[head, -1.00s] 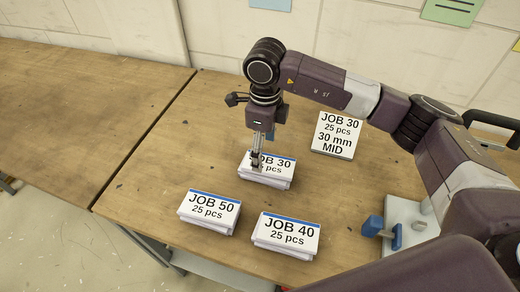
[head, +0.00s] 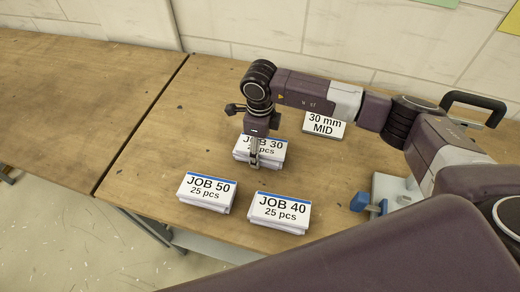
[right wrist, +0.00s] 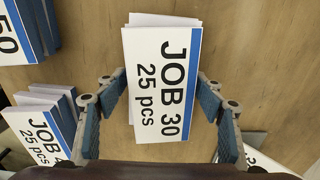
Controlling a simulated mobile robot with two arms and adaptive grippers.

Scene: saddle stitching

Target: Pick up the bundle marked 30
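The bundle marked JOB 30 (head: 272,149) is a white stack with a blue-edged label, lying on the table. Its label fills the middle of the right wrist view (right wrist: 163,80). My right gripper (head: 255,161) points down at it and hides part of its label in the head view. In the right wrist view its two fingers (right wrist: 160,85) stand apart on either side of the bundle, close to its long edges. Firm contact on both sides cannot be made out. My left gripper is not in view.
The JOB 50 bundle (head: 207,191) lies front left and the JOB 40 bundle (head: 279,210) front right. A blue-handled device (head: 368,204) is at right. The table's left part is clear.

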